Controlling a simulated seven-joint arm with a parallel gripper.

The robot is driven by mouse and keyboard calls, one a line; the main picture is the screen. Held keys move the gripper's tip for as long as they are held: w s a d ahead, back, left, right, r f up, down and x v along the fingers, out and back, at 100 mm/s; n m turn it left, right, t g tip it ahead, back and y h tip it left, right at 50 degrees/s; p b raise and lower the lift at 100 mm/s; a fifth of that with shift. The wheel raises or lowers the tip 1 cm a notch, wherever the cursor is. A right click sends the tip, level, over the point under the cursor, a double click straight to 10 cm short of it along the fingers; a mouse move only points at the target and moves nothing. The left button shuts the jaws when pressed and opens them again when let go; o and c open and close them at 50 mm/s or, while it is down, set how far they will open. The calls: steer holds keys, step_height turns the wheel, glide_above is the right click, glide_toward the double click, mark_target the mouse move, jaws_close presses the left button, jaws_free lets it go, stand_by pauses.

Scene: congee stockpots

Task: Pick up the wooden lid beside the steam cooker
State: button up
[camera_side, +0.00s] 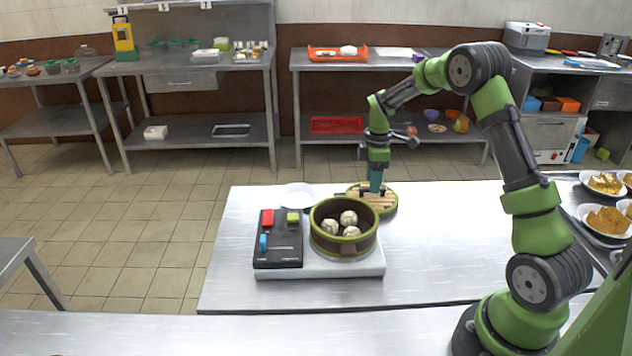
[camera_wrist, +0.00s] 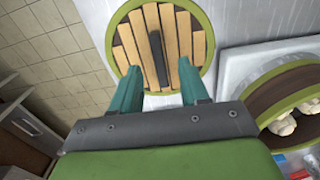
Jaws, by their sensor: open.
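The wooden lid (camera_side: 386,202) is a round disc of light slats with a green rim. It lies flat on the steel table behind and to the right of the steam cooker (camera_side: 343,228), a brown pot with a green rim holding a few pale buns. In the wrist view the lid (camera_wrist: 183,50) shows a dark bar handle across its middle, and the cooker (camera_wrist: 290,92) is at the right. My gripper (camera_side: 375,190) points down over the lid. In the wrist view my gripper (camera_wrist: 161,85) has its two teal fingers spread, nothing between them, with the handle ahead of the gap.
The cooker stands on a white base (camera_side: 320,266) beside a black panel (camera_side: 280,240) with red, green and blue blocks. A white plate (camera_side: 298,194) lies behind it. The steel table (camera_side: 455,235) is clear to the right. Plates of food (camera_side: 606,220) are at far right.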

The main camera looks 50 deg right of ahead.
mark_target(372, 195)
step_height(372, 195, down, 2)
steer(key=shift+f, duration=0.1)
jaws_close()
stand_by(0.4)
